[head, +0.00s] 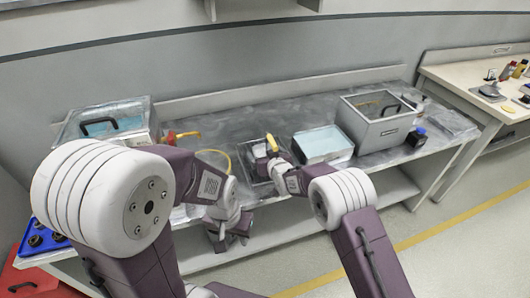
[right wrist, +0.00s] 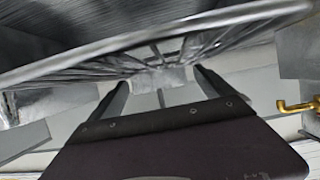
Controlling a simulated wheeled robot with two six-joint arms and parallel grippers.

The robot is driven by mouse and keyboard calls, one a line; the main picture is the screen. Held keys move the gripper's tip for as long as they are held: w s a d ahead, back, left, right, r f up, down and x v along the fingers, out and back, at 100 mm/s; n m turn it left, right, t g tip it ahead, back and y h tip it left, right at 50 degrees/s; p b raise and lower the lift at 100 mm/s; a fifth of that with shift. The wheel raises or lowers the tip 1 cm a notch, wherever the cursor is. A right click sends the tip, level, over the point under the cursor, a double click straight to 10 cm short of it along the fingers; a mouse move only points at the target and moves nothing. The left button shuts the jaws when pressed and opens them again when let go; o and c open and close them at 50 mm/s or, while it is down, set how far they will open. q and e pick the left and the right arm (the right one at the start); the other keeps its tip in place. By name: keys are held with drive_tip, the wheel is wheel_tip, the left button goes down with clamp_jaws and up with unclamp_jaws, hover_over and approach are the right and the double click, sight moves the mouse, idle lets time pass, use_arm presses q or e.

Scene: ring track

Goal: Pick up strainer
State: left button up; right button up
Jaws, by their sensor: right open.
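The strainer appears to be the grey metal basket (head: 249,172) near the middle of the bench, with a yellow handle (head: 271,143) at its top; my right arm partly hides it. In the right wrist view a blurred metal rim with a ribbed wall (right wrist: 100,50), probably its own, crosses the upper part close to the camera. My right gripper (head: 276,160) is at the basket's right side. In the right wrist view its two dark fingers (right wrist: 160,80) are spread apart; contact cannot be told. My left gripper (head: 228,238) hangs low by the bench's front edge, its jaw opening unclear.
A tray of blue liquid (head: 322,160) stands right of the basket, then a grey box (head: 372,133) with a black handle. Another blue-filled container (head: 70,130) stands at left. A yellow hose or handle (head: 214,152) lies between. A brass hook (right wrist: 298,106) shows at right.

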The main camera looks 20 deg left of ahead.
drive_tip(key=shift+r, duration=0.1)
drive_tip(key=c, duration=1.8)
drive_tip(key=shift+o, duration=0.2)
drive_tip(key=shift+r, duration=0.1)
wheel_tip(320, 180, up, 4)
drive_tip(key=shift+f+p, duration=0.15)
drive_tip(key=shift+p, duration=0.15)
drive_tip(key=d+r+p, duration=0.1)
drive_tip(key=d+r, duration=0.6)
drive_tip(key=d, duration=0.4)
drive_tip(key=shift+w+d+p, duration=0.3)
drive_tip(key=shift+d+p, duration=0.05)
